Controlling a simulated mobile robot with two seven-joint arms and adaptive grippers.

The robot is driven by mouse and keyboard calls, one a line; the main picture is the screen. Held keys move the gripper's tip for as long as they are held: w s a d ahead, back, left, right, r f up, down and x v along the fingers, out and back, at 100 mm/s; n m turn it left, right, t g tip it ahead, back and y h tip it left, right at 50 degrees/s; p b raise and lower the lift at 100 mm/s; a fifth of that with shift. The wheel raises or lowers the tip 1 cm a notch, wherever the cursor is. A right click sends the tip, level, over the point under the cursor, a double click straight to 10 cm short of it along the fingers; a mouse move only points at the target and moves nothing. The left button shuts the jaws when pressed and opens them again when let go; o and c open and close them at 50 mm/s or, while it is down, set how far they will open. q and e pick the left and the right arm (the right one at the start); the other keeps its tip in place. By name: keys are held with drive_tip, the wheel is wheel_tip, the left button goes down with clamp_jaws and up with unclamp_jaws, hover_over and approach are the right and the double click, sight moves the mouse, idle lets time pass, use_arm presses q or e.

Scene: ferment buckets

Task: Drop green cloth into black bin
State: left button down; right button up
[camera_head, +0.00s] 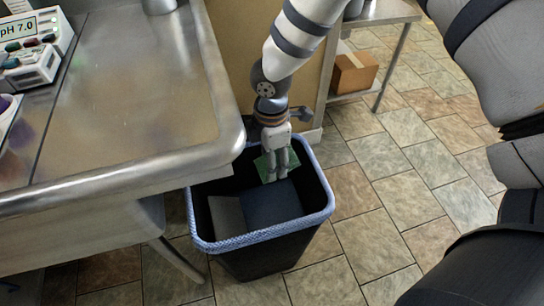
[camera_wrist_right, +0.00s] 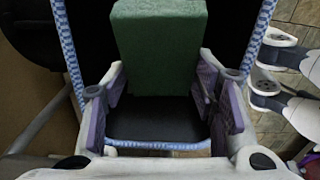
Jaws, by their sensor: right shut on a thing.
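The green cloth (camera_head: 287,161) is a flat green piece at the fingertips of my right gripper (camera_head: 274,172). My right gripper is shut on it, pointing down over the opening of the black bin (camera_head: 270,258). The bin has a blue-and-white patterned liner around its rim and stands on the floor beside the metal counter. In the right wrist view the green cloth (camera_wrist_right: 160,48) shows as a textured green block beyond the two fingers, with the bin's patterned rim (camera_wrist_right: 66,45) around it. My left gripper is not in view.
A grey piece (camera_head: 228,217) and a dark blue piece (camera_head: 272,203) show inside the bin. The metal counter (camera_head: 140,80) borders the bin on the left. A cardboard box (camera_head: 354,72) sits on a shelf behind. The tiled floor right of the bin is clear.

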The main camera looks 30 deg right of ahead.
drive_tip(key=o, duration=1.1)
drive_tip(key=o, duration=0.6)
idle(0.5)
drive_tip(key=shift+r+p, duration=0.9)
drive_tip(key=shift+r, duration=2.1)
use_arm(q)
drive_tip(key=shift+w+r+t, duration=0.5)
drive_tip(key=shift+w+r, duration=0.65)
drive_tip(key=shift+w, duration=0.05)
use_arm(e)
drive_tip(key=shift+s+f, duration=0.1)
